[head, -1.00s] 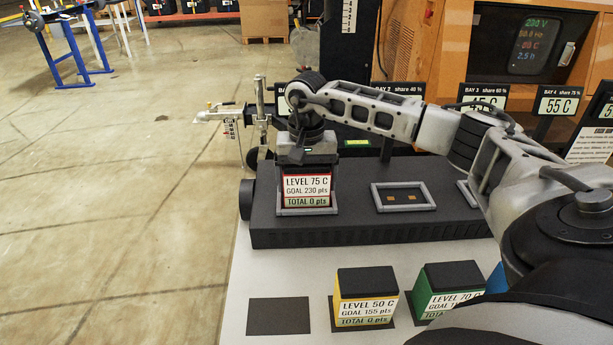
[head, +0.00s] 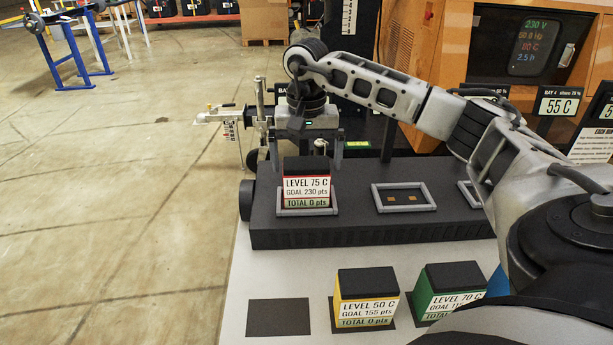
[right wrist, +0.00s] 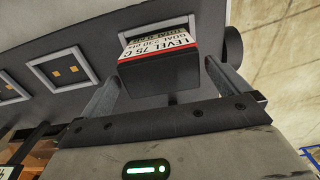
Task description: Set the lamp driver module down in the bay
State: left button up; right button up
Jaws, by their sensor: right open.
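The lamp driver module (head: 306,186), a red-edged block with a black top labelled "LEVEL 75 C", sits upright inside the grey frame of the leftmost bay (head: 282,211) on the dark rack. It also shows in the right wrist view (right wrist: 158,68), with the bay frame (right wrist: 124,37) behind it. My right gripper (head: 306,158) is open and empty just above the module. In the right wrist view its fingers (right wrist: 165,85) stand apart on either side of the module's top. My left gripper is not in view.
An empty framed bay (head: 404,208) with two gold contacts lies to the right on the rack (head: 370,238). A yellow module (head: 366,297) and a green module (head: 449,290) stand on the pale table in front. A bare dark pad (head: 278,316) lies at the left.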

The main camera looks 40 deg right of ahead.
notch_tip(320, 180, up, 7)
jog(key=shift+f, duration=0.15)
jog(key=shift+f, duration=0.1)
dwell(0.5)
